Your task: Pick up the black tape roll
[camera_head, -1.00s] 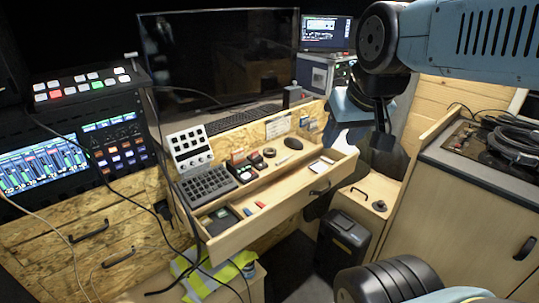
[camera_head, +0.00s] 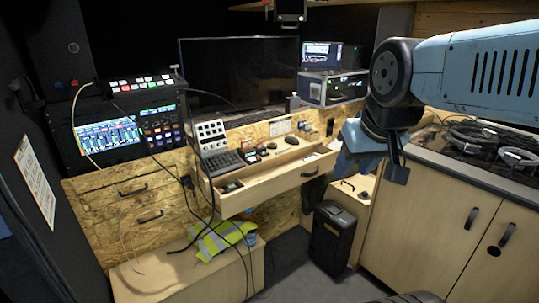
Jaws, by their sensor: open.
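A small dark ring that looks like the black tape roll (camera_head: 271,146) lies on the wooden desk top, between the small keypad boxes and the black mouse (camera_head: 291,140). It is small in the view, so its details are hard to tell. My gripper (camera_head: 371,172) hangs at the end of the blue arm, to the right of the desk and well apart from the roll. Its jaws are open and no object shows between them.
An open drawer (camera_head: 262,192) juts out below the desk top. A black case (camera_head: 328,240) stands on the floor beneath my gripper. A monitor (camera_head: 240,75) stands behind the desk. A bench with a yellow vest (camera_head: 222,240) is at lower left.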

